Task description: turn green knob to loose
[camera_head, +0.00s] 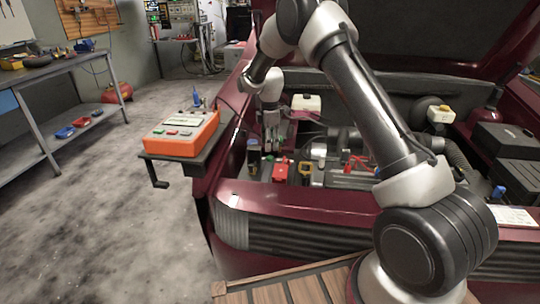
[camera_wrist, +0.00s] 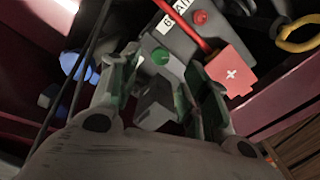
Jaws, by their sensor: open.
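A small round green knob (camera_wrist: 161,56) shows in the wrist view on top of a dark grey box (camera_wrist: 181,42) with a white label. My gripper (camera_wrist: 163,66) is open, with its two fingers reaching toward the box on either side of the green knob. I cannot tell whether either finger touches it. In the head view my gripper (camera_head: 268,145) points down into the left front of the open engine bay. The green knob is not clear in that view.
Beside the green knob are a round red knob (camera_wrist: 200,17) and a red cover with a white cross (camera_wrist: 230,70). A red cable runs close by. An orange tester (camera_head: 181,134) stands on a shelf left of the car. A blue-topped part (camera_wrist: 78,66) lies left of my fingers.

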